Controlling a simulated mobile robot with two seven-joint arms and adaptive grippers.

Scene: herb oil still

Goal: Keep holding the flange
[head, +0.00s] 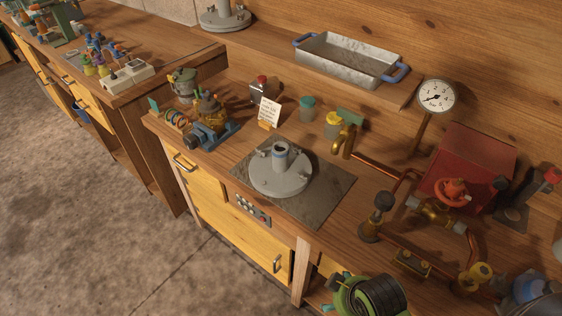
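A grey round flange (281,179) with a short upright pipe in its middle and small lugs on its rim lies on a dark square plate (327,188) on the wooden bench. It sits flat, and nothing is seen gripping it. A second, similar grey flange (224,20) stands on the raised shelf at the back, partly cut off by the top edge of the picture. Neither my left nor my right gripper shows in the head view, so I cannot see what either one holds.
Copper pipework with a red-handled valve (452,191) and a pressure gauge (436,97) stand right of the plate. A metal tray (350,61) sits on the shelf. A blue-based pump (211,127), jars and a card crowd the back left. A green reel (369,297) is at front.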

